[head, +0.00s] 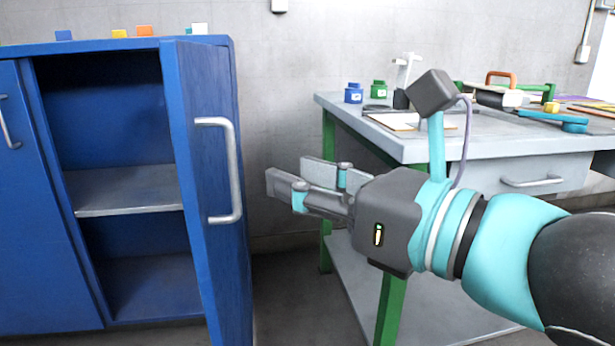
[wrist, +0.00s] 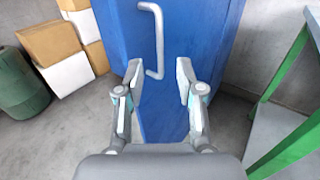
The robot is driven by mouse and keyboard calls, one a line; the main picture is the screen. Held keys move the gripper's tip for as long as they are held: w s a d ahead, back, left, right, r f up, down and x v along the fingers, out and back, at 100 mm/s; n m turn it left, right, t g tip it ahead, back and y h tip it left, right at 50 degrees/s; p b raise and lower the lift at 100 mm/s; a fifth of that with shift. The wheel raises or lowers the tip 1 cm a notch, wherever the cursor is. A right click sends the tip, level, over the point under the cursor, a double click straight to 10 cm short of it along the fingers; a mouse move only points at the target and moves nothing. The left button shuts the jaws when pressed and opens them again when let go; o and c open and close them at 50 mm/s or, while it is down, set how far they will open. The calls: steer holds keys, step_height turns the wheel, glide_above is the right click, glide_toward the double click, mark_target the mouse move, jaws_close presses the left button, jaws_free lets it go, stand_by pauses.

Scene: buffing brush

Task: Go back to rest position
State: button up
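My gripper (head: 298,178) is in front of the open blue cabinet door (head: 205,150), to the right of the door's grey handle (head: 232,170) in the head view. In the wrist view my gripper (wrist: 158,82) has its two fingers spread apart with nothing between them. The door handle (wrist: 159,40) lies beyond the fingertips there, apart from them. The blue cabinet (head: 135,42) stands at the left with its right door swung open. Its inner shelf (head: 125,190) is bare.
A workbench (head: 440,148) with green legs stands at the right, behind my arm, carrying several tools and small pots. In the wrist view, stacked boxes (wrist: 70,75) and a green drum (wrist: 18,85) stand on the left. Some floor beside the door is clear.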

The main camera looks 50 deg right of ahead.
stand_by(0.4)
steer(key=w+a+f+m+g+y+p, duration=0.1)
steer(key=w+a+f+m+g+p, duration=0.15)
steer(key=a+f+m, duration=0.55)
steer(key=w+a+f+m+g+y+p, duration=0.1)
steer(key=w+a+f+m+g, duration=0.3)
steer(key=m, duration=0.8)
steer(key=w+a+f+m+g+y+p, duration=0.1)
steer(key=w+a+f+m+g+p, duration=0.2)
steer(key=a+m, duration=0.55)
steer(key=w+d+f+m+g+h+p, duration=0.1)
steer(key=w+d+f+m+g+p, duration=0.2)
steer(key=w+d+f+m, duration=0.1)
steer(key=d+f+m, duration=0.1)
steer(key=d+m, duration=0.1)
steer(key=d, duration=0.1)
steer(key=shift+w+d+f, duration=0.15)
steer(key=shift+d+f, duration=0.2)
steer(key=shift+d, duration=0.05)
steer(key=shift+m, duration=0.25)
